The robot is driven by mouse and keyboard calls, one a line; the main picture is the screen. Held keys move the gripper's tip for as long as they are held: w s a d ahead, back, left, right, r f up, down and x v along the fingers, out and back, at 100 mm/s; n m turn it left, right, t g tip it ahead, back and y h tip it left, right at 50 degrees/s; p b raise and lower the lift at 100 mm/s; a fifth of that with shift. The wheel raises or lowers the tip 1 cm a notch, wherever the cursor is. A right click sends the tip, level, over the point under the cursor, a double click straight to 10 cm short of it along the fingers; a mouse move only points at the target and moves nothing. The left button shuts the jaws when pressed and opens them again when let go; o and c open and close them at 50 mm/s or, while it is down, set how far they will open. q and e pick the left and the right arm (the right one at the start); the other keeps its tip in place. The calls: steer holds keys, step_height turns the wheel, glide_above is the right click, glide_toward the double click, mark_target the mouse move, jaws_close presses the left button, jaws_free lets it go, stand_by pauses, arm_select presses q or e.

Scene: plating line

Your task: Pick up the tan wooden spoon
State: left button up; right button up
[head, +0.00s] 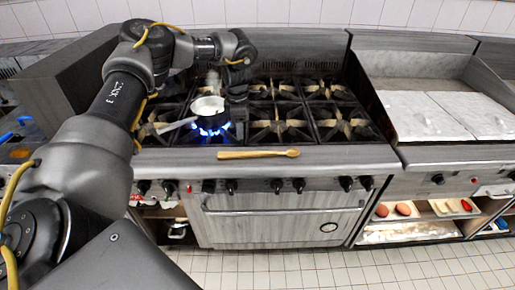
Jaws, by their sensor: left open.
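The tan wooden spoon (258,154) lies flat along the front ledge of the stove, its small bowl end pointing right. My left gripper (233,108) hangs down over the burners, behind the spoon and beside a small pot. It is open and apart from the spoon. Its fingertips are small and dark against the stove, so their exact spacing is hard to see. My right gripper is not in view.
The small pot (207,105) sits over a lit blue flame (210,129), its handle pointing left and forward. Black grates (279,126) cover the stove top. Knobs line the front below the ledge. A lidded steel counter (425,115) stands at right.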

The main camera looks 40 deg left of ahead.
mark_target(241, 153)
arm_select(q)
steer(key=f, duration=0.1)
steer(key=s+f+p, duration=0.1)
steer(key=f, duration=0.1)
steer(key=shift+s+f, duration=0.1)
steer(key=shift+w+a+f, duration=0.1)
steer(key=shift+w+f, duration=0.05)
steer(key=shift+f, duration=0.35)
steer(key=shift+w+f, duration=0.15)
steer(key=shift+f, duration=0.35)
steer(key=shift+f+p, duration=0.3)
steer(key=shift+p, duration=0.15)
steer(key=f, duration=0.2)
steer(key=f+p, duration=0.1)
steer(key=shift+w+d+f+p, duration=0.2)
steer(key=shift+f+p, duration=0.1)
steer(key=shift+f, duration=0.55)
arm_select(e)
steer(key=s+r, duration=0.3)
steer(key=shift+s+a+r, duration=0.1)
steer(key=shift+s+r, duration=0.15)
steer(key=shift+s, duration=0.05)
arm_select(q)
steer(key=shift+s, duration=0.1)
